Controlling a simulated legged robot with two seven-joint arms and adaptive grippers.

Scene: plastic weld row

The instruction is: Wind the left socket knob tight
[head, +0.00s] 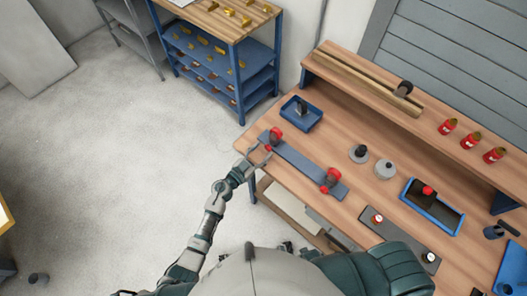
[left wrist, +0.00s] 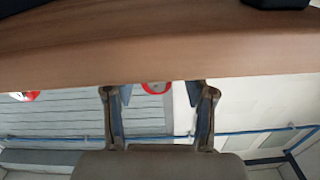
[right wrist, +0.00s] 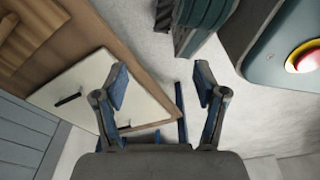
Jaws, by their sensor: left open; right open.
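A long blue-grey plate (head: 303,163) lies on the wooden bench, with a red and dark socket near each end. The left socket (head: 275,136) sits at the plate's far left end, with a small red knob (head: 267,148) at its side. The right socket (head: 332,180) is at the other end. My left gripper (head: 258,155) is open at the bench's left edge, close to the left knob. In the left wrist view, a red round part (left wrist: 155,88) shows between its fingertips, partly cut off by the bench. My right gripper (right wrist: 160,85) is open and empty.
A blue tray (head: 302,113) with a dark part stands behind the left socket. Two round pieces (head: 372,160), an open blue box (head: 432,206) and red bottles (head: 470,141) lie farther right. A blue shelf rack (head: 222,50) stands beyond the bench.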

